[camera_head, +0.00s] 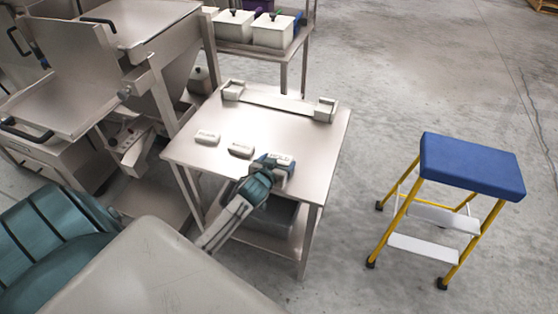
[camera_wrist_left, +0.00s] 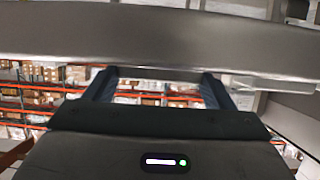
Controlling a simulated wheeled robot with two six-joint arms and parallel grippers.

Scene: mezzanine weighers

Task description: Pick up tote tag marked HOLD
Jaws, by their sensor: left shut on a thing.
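Three small pale tags are at the small steel table (camera_head: 325,155). The left tag (camera_head: 207,138) and the middle tag (camera_head: 241,151) lie flat on its top. The third tag (camera_head: 281,160) is at my left gripper (camera_head: 274,166), near the table's front edge. My left gripper is shut on this tag. Its marking is too small to read in the head view, and the fingers partly cover it. In the left wrist view the two dark fingers (camera_wrist_left: 160,82) reach up to a wide grey band; the tag is not clearly seen there. My right gripper is not in view.
A pale bar with two end blocks (camera_head: 280,103) stands along the table's back. A dark bin (camera_head: 268,218) sits on the lower shelf. Steel weighing machines (camera_head: 75,85) stand left. A blue-topped yellow step stool (camera_head: 470,165) stands right, with open floor between.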

